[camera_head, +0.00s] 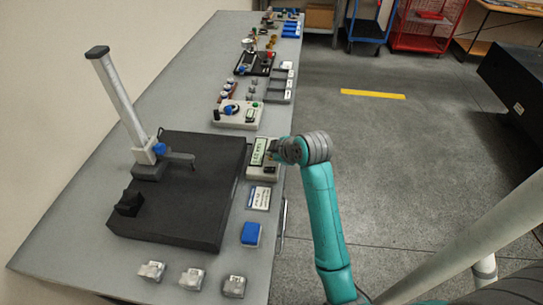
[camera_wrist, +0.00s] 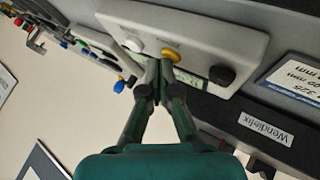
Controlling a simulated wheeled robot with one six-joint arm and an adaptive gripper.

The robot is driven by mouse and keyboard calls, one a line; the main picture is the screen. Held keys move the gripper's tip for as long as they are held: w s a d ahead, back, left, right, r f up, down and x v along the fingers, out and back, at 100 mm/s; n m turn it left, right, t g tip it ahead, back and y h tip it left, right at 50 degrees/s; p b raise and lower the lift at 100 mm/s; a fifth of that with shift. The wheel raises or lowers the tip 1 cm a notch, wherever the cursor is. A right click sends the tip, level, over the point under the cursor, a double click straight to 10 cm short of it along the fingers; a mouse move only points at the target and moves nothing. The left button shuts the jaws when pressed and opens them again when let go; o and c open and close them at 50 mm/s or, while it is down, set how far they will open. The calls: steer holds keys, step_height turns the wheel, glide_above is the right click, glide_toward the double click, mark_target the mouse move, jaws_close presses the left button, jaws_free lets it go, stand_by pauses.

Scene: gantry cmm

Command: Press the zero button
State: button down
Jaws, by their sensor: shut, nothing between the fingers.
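A light grey readout box (camera_head: 256,172) with a green display stands at the right edge of the bench, beside the black granite plate. In the wrist view the box (camera_wrist: 215,32) shows a white button (camera_wrist: 133,44), a yellow button (camera_wrist: 171,54) and a black button (camera_wrist: 221,75). I cannot read which one is marked zero. My gripper (camera_wrist: 159,68) is shut and empty. Its fingertips appear beside the yellow button and cover part of the display (camera_wrist: 188,79); I cannot tell whether they touch. In the head view my wrist hides part of the box.
A height gauge column (camera_head: 122,98) stands on the black granite plate (camera_head: 215,195). A labelled card (camera_head: 259,197), a blue-topped block (camera_head: 250,233) and small metal blocks (camera_head: 192,278) lie nearby. Another control box (camera_head: 237,114) stands farther back.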

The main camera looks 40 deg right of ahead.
stand_by(0.4)
steer(key=shift+r, duration=0.85)
steer(key=shift+r, duration=0.1)
steer(key=shift+r, duration=2.4)
